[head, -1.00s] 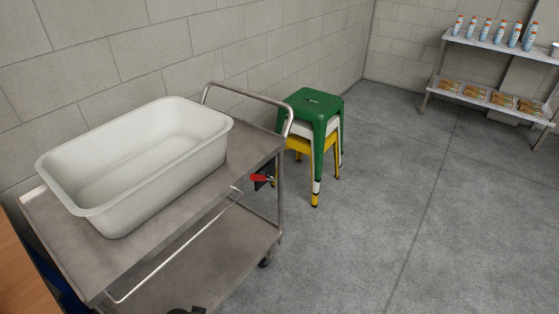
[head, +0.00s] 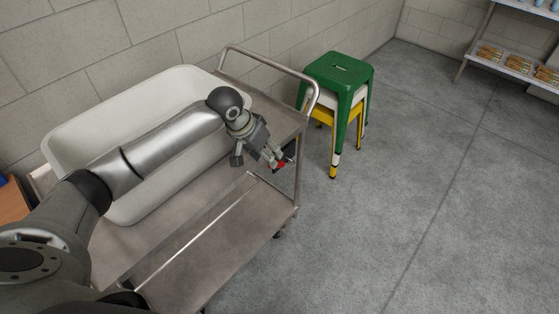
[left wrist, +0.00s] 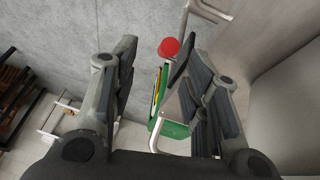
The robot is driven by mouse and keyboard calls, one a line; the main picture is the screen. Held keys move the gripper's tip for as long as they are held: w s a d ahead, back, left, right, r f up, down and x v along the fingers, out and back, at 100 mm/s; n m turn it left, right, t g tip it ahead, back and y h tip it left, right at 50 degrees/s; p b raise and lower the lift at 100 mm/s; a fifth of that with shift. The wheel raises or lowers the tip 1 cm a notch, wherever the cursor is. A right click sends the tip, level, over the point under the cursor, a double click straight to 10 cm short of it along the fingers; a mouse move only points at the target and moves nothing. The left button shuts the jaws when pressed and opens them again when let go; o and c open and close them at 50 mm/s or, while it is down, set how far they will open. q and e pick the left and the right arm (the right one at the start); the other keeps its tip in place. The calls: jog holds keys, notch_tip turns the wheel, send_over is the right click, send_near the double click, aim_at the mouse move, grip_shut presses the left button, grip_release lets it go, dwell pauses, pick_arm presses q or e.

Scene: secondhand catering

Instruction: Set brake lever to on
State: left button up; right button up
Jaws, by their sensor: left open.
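The brake lever (head: 280,164) has a red end and sits at the side of the steel trolley (head: 275,118), near its handle end. In the head view my left gripper (head: 264,157) is right at the lever and partly covers it. In the left wrist view the round red lever end (left wrist: 169,48) shows between the two spread fingers, closer to the right one. The left gripper is open and holds nothing. I cannot tell whether a finger touches the lever. The lever's mount is largely hidden. My right gripper is not in view.
A large white tub (head: 75,133) stands on the trolley's top shelf, under my left arm. Stacked stools, green (head: 338,72) on top, stand beyond the trolley handle (head: 275,65). A shelf rack (head: 484,55) is at the far right. The floor on the right is clear.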

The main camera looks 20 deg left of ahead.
pick_arm(q)
jog(key=x, duration=0.3)
jog(key=w+x, duration=0.1)
jog(key=x, duration=0.3)
jog(key=a+p+x, duration=0.1)
jog(key=x, duration=0.2)
jog(key=shift+w, duration=0.2)
grip_shut()
